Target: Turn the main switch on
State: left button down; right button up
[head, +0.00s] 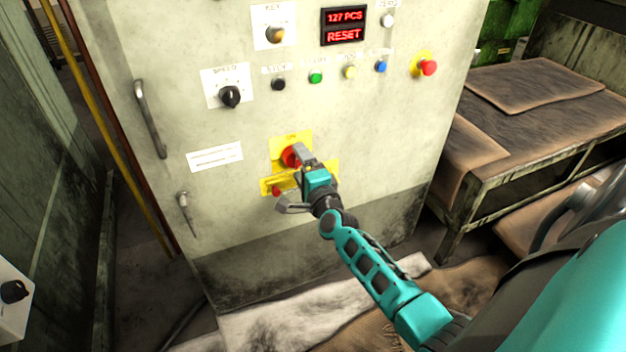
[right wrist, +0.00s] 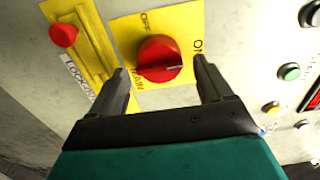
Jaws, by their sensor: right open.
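The main switch is a red rotary knob (head: 291,156) on a yellow plate (head: 284,139) low on the pale machine panel. In the right wrist view the knob (right wrist: 158,62) sits on its plate with labels OFF, ON and MAIN. A white mark on the knob faces the ON side. My right gripper (head: 293,180) is open in front of the switch and partly covers it in the head view. In the wrist view, my right gripper (right wrist: 161,75) has one finger on each side of the knob, with visible gaps. Finger depth is unclear. My left gripper is out of view.
A yellow lockout bar (right wrist: 85,45) with a red knob (right wrist: 64,36) lies beside the switch. Coloured buttons (head: 316,77), a red emergency stop (head: 428,68) and a lit display (head: 344,26) are above. A door handle (head: 150,118) sticks out at left. A worn table (head: 540,90) stands right.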

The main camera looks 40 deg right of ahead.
jog(key=p+v, duration=0.1)
jog(key=v, duration=1)
jog(key=shift+s+p, duration=0.4)
